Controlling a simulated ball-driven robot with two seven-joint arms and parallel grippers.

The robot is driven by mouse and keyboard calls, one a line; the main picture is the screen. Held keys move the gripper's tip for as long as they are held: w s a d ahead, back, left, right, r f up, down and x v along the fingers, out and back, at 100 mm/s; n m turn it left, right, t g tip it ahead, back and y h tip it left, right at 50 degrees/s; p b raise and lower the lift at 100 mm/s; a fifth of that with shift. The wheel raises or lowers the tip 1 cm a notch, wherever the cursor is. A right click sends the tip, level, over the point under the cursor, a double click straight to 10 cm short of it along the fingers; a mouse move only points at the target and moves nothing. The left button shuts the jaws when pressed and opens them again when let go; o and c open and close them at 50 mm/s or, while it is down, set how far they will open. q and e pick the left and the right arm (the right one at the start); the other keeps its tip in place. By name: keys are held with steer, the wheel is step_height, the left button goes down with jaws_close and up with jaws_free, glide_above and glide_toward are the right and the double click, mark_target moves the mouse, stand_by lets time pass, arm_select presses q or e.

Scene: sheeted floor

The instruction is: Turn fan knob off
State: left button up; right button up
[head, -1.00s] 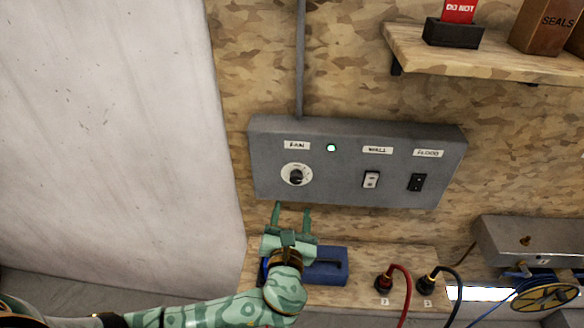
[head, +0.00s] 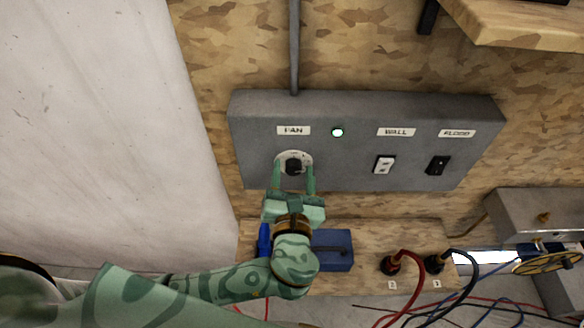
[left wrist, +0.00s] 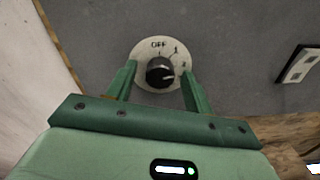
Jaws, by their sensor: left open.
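The fan knob (head: 294,167) is a black knob on a white round dial, under the FAN label (head: 293,130) on a grey panel (head: 340,172). In the left wrist view the knob (left wrist: 159,71) sits on the dial marked OFF, 1 and more; its white pointer line seems turned to the right, away from OFF. A green light (head: 337,132) glows beside the label. My left gripper (head: 293,180) is open, its fingertips just below and either side of the knob; I cannot tell whether they touch the panel. My right gripper is not in view.
A white WALL switch (head: 384,164) and a black FLOOD switch (head: 438,165) are to the right on the panel. Below are a blue box (head: 332,250) and cables in sockets (head: 391,265). A shelf (head: 525,28) juts out at upper right.

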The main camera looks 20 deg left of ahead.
arm_select(q)
steer(key=c, duration=1)
